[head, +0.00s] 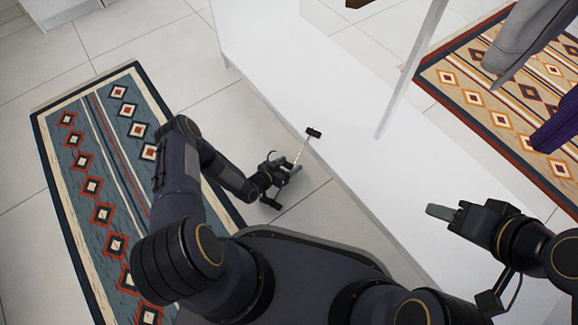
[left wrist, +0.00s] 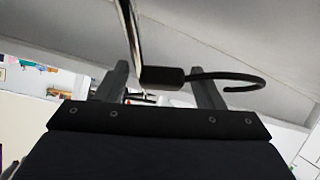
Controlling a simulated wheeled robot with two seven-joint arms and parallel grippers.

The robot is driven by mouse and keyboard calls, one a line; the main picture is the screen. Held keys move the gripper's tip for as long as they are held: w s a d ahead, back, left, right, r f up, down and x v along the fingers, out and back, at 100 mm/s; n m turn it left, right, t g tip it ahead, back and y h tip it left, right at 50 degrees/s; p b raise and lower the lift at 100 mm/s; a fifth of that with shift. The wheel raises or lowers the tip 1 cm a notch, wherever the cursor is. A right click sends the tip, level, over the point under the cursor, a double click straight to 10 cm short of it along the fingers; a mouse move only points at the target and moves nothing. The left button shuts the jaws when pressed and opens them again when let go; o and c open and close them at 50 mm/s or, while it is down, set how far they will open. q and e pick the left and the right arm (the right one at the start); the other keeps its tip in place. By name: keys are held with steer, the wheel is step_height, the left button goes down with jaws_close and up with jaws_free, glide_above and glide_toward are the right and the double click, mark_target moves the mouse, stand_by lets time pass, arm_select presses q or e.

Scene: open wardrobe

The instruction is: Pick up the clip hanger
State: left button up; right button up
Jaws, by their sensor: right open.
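The clip hanger (head: 300,153) shows as a thin pale bar with a dark clip at its upper end, and another dark clip shows below my left gripper. My left gripper (head: 277,170) is at the middle of the bar and covers part of it. In the left wrist view, the hanger's dark centre block (left wrist: 162,78) appears between my two fingers, which stand apart. The dark hook curves off to the right across one finger, and a shiny bar runs up. Whether the fingers press on it is not clear. My right gripper (head: 441,212) is open and empty, over the white wardrobe base.
The white wardrobe base (head: 290,70) is right of the hanger, with a pale upright post (head: 412,70) beyond. A blue patterned rug (head: 115,170) lies at left. Another rug (head: 500,105) lies at right, under hanging grey (head: 525,40) and purple (head: 560,125) cloth.

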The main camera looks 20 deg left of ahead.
arm_select(q)
steer(key=c, duration=1)
